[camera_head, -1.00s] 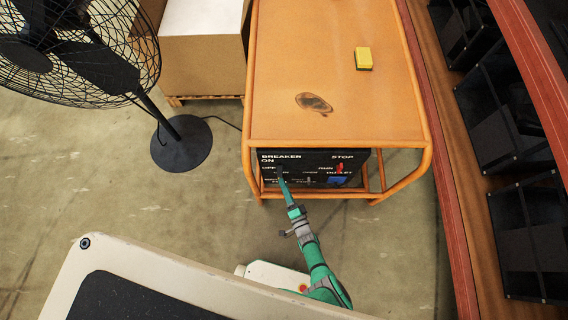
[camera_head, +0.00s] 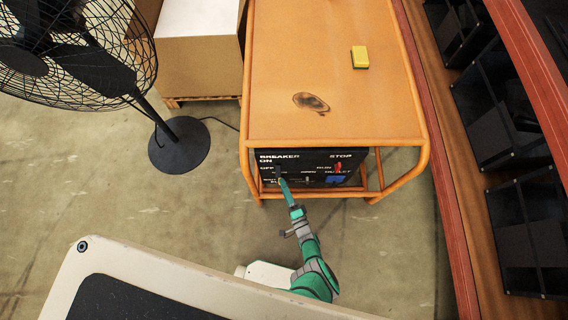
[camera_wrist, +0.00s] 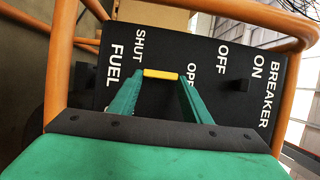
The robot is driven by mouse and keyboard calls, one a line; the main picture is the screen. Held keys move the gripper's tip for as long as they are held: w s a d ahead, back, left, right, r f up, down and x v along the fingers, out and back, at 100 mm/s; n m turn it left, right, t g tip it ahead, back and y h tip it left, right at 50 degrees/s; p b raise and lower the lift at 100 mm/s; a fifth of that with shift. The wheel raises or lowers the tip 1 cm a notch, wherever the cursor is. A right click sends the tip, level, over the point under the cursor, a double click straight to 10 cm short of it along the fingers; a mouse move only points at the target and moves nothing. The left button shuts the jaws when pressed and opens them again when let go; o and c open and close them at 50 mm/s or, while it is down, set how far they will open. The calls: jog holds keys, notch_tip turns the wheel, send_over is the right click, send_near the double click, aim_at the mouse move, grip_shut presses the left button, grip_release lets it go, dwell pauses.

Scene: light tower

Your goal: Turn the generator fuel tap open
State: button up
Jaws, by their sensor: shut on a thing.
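The fuel tap handle (camera_wrist: 160,74), a small yellow bar, is on the black generator panel (camera_wrist: 205,70) in the wrist view. It spans between my fingertips, beside the SHUT and OPEN labels, with FUEL to the left. My gripper (camera_wrist: 162,82) is shut on this handle, one green finger at each end. Which label the tap points to, I cannot tell. In the head view my gripper (camera_head: 282,181) reaches the lower left of the panel (camera_head: 312,170), and its fingertips hide the tap there.
A dark breaker handle (camera_wrist: 240,83) stands out beside OFF, right of my fingers. The orange frame (camera_head: 405,185) surrounds the panel. A black fan (camera_head: 180,145) stands left. A red-edged shelf (camera_head: 470,190) runs along the right. A yellow block (camera_head: 360,57) lies on the generator's top.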

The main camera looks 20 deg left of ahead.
jog(key=shift+w+d, duration=0.1)
dwell(0.7)
jog(key=o, duration=1)
jog(key=shift+o, duration=0.2)
jog(key=v, duration=1.1)
dwell(0.3)
